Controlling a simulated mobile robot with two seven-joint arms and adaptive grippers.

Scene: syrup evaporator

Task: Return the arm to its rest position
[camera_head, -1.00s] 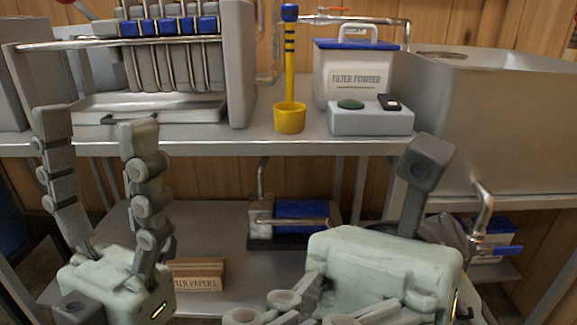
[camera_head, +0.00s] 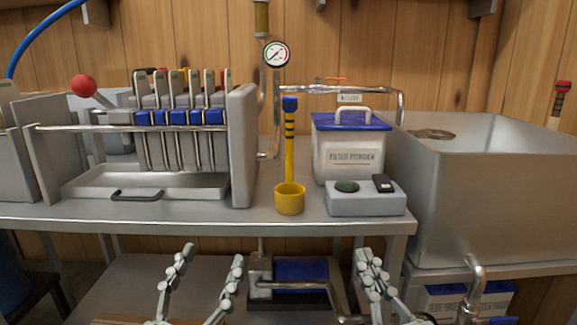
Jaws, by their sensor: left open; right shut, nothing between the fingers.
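My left gripper (camera_head: 212,256) is at the bottom of the head view, left of centre. Its two jointed fingers point up and stand apart, with nothing between them. My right gripper (camera_head: 366,256) is at the bottom, right of centre. Its fingers are together and hold nothing. Both grippers show in front of the bench, below its front edge, and appear clear of it. The arms behind them are mostly outside the picture.
On the steel bench (camera_head: 290,222) stand a filter press (camera_head: 243,145), a yellow scoop (camera_head: 290,200), a filter powder tub (camera_head: 348,158) and a grey scale (camera_head: 366,204). A pump (camera_head: 261,278) sits on the lower shelf. A large steel tank (camera_head: 490,215) is at right.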

